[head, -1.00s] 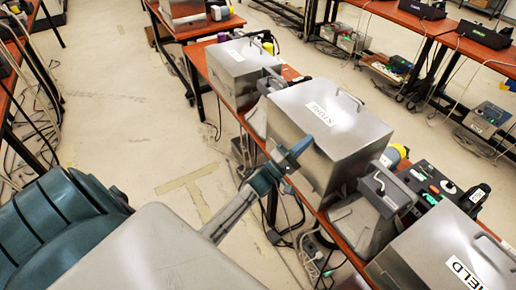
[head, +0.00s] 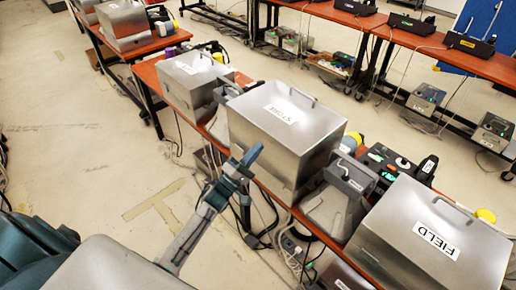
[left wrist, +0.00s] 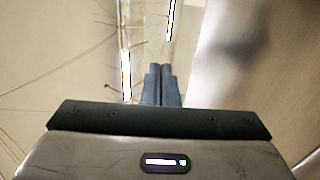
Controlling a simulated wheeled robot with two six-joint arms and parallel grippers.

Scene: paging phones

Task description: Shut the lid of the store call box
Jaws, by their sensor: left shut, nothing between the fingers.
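The store call box (head: 262,140) is a large silver metal box with a white STORE label (head: 290,113) and a handle (head: 300,95) on its top. Its lid (head: 315,118) looks down on the box, with no gap that I can see. My left gripper (head: 254,152) is shut and empty, at the lower left of the box's front face in the head view; I cannot tell whether it touches. In the left wrist view the closed fingers (left wrist: 163,75) point ahead beside a blurred metal surface (left wrist: 245,65) on the right. My right gripper is out of view.
A FIELD box (head: 420,255) stands nearer on the same red-brown table, with a grey handset unit (head: 345,185) between. Another silver box (head: 190,80) is behind. Cables (head: 265,215) hang below the table edge. Open floor (head: 90,140) lies to the left.

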